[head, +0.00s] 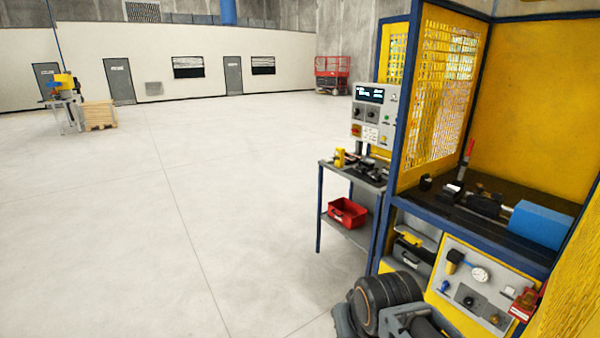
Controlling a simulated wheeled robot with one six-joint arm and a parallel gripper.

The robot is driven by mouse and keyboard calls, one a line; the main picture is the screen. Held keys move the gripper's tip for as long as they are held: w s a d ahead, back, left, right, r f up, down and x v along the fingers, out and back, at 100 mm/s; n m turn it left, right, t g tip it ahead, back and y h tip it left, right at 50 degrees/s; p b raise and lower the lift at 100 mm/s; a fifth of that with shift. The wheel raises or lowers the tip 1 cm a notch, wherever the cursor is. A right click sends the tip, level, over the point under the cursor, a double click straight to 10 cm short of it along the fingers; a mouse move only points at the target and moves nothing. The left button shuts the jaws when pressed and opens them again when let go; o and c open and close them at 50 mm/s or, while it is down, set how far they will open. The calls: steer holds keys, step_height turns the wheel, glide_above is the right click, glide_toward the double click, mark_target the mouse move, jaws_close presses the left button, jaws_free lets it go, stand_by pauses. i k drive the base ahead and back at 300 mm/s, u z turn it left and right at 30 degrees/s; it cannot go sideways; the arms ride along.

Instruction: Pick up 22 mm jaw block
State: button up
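I cannot pick out the 22 mm jaw block for certain. Several small dark parts (372,172) lie on the top of a side table (327,168) beside the yellow machine cage, too small to tell apart. A small yellow item (340,157) stands at the left of that top. More dark block-like parts (484,203) sit on the machine bed inside the cage. My arm's dark links show at the bottom, right of centre. My gripper is not visible.
A control panel (374,112) stands behind the side table. A red bin (347,212) sits on its lower shelf. Open concrete floor (180,220) lies to the left.

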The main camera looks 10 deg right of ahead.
mark_target(451, 190)
steer(key=z, duration=0.45)
steer(key=i, duration=2.2)
steer(key=z, duration=1.1)
steer(key=i, duration=0.9)
steer(key=z, duration=0.25)
